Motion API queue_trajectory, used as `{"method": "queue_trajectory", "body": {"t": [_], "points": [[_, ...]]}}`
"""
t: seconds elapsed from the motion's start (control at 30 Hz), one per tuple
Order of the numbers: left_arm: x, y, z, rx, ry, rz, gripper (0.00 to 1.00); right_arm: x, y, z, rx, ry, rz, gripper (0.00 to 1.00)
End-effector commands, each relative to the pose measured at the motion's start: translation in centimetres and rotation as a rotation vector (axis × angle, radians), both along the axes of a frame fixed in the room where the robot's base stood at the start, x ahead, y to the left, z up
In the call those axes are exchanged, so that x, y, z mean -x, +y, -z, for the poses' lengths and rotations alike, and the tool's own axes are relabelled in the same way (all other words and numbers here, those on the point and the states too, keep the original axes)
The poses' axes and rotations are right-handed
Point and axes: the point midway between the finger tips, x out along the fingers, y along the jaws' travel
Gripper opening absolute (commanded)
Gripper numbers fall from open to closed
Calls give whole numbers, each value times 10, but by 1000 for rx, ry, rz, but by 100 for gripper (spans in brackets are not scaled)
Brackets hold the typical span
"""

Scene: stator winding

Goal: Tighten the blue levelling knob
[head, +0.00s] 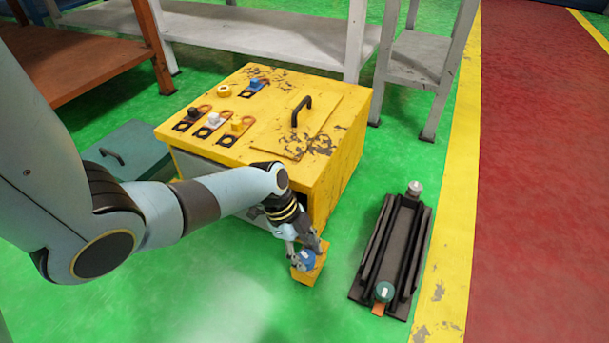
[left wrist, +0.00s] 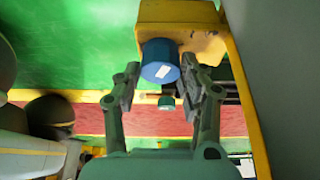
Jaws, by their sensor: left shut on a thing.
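The blue levelling knob (head: 306,259) sits on a small yellow bracket (head: 308,275) low at the front corner of the yellow cabinet (head: 345,165). The knob carries a white mark. My left gripper (head: 301,248) reaches down to it from the left and is shut on it. In the left wrist view the knob (left wrist: 160,62) lies at the tips of the two fingers (left wrist: 160,85), with the yellow bracket (left wrist: 205,45) just beyond it. Part of the knob is hidden by the fingers in the head view. My right gripper is not in view.
The cabinet top has a black handle (head: 301,108) and several small knobs. A dark rail fixture (head: 395,250) with a green knob (head: 384,291) lies on the floor to the right. A teal box (head: 130,150) stands left. Green floor between is clear.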

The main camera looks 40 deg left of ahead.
Motion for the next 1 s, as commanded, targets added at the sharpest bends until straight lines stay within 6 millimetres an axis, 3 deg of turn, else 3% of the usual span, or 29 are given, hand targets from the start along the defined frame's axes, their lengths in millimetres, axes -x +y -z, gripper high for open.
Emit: {"method": "queue_trajectory", "body": {"t": [0.07,0.1,0.3,0.77,1.0], "points": [[-3,-2,-3,5,-6,-1,9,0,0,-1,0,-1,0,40],[-3,-2,-3,5,-6,-1,42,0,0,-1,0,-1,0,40],[-2,-1,-2,3,-3,-1,65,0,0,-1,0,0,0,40],[-1,-1,-1,2,-2,-23,65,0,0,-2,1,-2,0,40],[0,-2,-6,3,-4,-303,65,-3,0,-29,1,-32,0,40]]}}
